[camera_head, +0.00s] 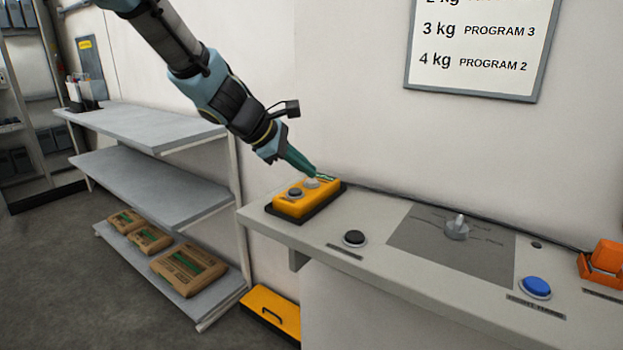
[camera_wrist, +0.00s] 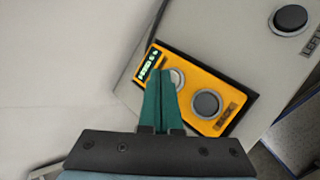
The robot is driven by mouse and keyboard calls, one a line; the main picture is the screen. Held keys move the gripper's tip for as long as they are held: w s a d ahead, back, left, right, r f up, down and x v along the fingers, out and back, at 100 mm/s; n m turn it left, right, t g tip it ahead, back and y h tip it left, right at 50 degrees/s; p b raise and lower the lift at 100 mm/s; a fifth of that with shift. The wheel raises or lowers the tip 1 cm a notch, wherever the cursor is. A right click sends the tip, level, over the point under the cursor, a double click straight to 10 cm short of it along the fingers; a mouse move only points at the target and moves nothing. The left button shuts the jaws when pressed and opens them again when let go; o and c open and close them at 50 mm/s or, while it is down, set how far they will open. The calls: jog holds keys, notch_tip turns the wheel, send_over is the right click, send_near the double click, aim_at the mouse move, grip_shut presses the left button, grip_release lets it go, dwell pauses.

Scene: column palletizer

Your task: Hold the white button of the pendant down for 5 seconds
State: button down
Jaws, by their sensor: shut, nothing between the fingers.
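The yellow pendant (camera_head: 296,205) lies on a dark base at the left end of the grey counter. It has a white button (camera_head: 311,183), a dark grey button (camera_head: 295,193) and a small green display. In the wrist view the pendant (camera_wrist: 222,83) shows its white button (camera_wrist: 177,76) partly hidden behind my fingertips. My gripper (camera_head: 313,172) is shut and empty, its green fingers pointing down at the white button. In the wrist view the fingertips (camera_wrist: 161,75) overlap the white button's left side. I cannot tell how far the button is pressed.
A shelf with brown sacks (camera_head: 188,264) stands left. A yellow case (camera_head: 270,312) is below.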

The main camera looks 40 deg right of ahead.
aim_at(306, 181)
jog(key=shift+r, duration=0.5)
notch_tip(306, 181, up, 5)
jog(key=p, duration=0.4)
jog(key=shift+p, duration=0.3)
